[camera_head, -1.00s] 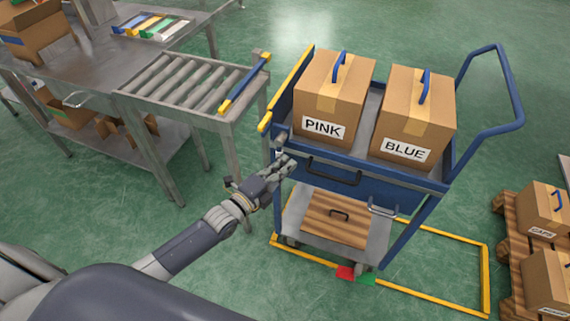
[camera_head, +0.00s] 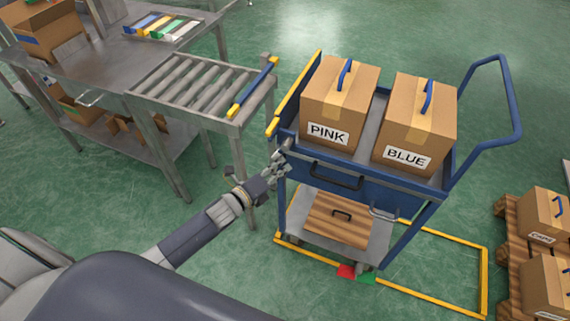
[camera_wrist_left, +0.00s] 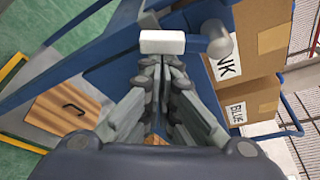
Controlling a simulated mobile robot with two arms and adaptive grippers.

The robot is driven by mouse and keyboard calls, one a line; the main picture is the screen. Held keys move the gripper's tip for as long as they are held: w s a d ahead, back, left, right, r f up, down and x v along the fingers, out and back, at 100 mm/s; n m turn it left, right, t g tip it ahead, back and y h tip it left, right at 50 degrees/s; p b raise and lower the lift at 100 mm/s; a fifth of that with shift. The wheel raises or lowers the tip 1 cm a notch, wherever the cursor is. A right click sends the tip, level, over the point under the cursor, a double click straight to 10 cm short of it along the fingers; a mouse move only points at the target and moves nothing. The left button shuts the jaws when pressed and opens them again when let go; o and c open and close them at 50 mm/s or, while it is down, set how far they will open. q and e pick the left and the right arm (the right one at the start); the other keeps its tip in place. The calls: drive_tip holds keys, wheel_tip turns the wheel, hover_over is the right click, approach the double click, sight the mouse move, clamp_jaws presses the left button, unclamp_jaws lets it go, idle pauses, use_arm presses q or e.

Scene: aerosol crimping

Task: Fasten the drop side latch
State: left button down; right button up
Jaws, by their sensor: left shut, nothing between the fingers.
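The blue cart's drop side (camera_head: 318,168) is the front panel with a black handle, and it stands raised. The latch (camera_head: 285,146) is a small grey part at the panel's left upper corner. In the left wrist view it shows as a pale bar (camera_wrist_left: 163,42) joined to a rounded grey knob (camera_wrist_left: 217,42). My left gripper (camera_head: 279,163) is shut and empty, just below the latch. Its fingertips (camera_wrist_left: 164,68) are close under the pale bar; I cannot tell if they touch it. My right gripper is not in view.
Boxes marked PINK (camera_head: 338,100) and BLUE (camera_head: 415,120) stand on the cart. A roller table (camera_head: 190,90) is close on the left. A pallet (camera_head: 512,235) with boxes stands at right. Green floor is open in front of the cart.

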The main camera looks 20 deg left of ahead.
sight(275, 158)
use_arm(q)
drive_tip(key=a+m+y+p, duration=0.1)
drive_tip(key=m, duration=0.1)
drive_tip(key=a+r+m+y+p, duration=0.1)
drive_tip(key=a+m, duration=0.1)
drive_tip(key=shift+w+r+g+p, duration=0.1)
drive_tip(key=shift+r+g+p, duration=0.1)
drive_tip(key=shift+g+p, duration=0.2)
drive_tip(key=shift+a+r+m+y+p, duration=0.5)
drive_tip(key=shift+m+y+p, duration=0.2)
drive_tip(key=shift+m+p, duration=0.4)
drive_tip(key=shift+a+r+m+y+p, duration=0.5)
drive_tip(key=shift+m+y+p, duration=0.2)
drive_tip(key=shift+m+p, duration=0.4)
drive_tip(key=shift+a, duration=0.1)
